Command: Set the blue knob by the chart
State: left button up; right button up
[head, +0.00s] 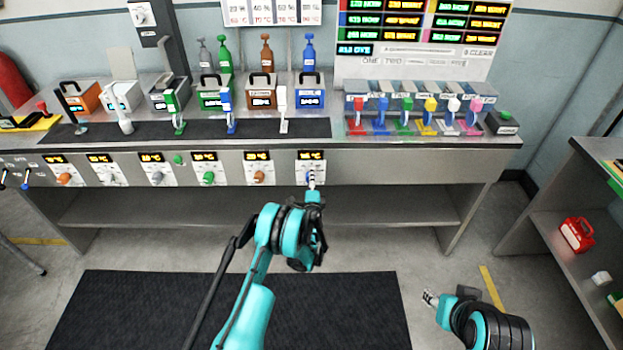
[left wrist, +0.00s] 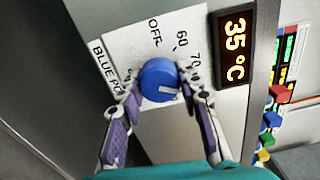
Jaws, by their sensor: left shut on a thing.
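The blue knob (left wrist: 158,78) sits on a white dial plate (left wrist: 120,48) lettered OFF, 60, 70 and partly hidden "BLUE PO". My left gripper (left wrist: 160,92) is shut on the knob, one finger on each side. A pale mark shows on the knob's lower right. The display (left wrist: 235,47) beside the dial reads 35 °C. In the head view the left gripper (head: 312,183) is at the rightmost dial of the bench front and mostly covers the knob. The chart (head: 272,12) hangs at the top; its small text is hard to read. My right gripper (head: 430,298) is low at right, away from the bench; its jaw state is unclear.
Other dials with orange, white and green knobs line the bench front (head: 420,158). Several lidded units with paddles and coloured bottles stand on top. A colour board (head: 415,62) stands behind at right. A shelf (head: 545,190) with a red box (head: 577,234) is far right.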

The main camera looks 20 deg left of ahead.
pick_arm(q)
jog(key=m, duration=0.5)
jog(key=shift+m, duration=0.3)
jog(key=shift+a+f+m, duration=0.1)
jog(key=shift+m, duration=2.2)
jog(key=o, duration=1.2)
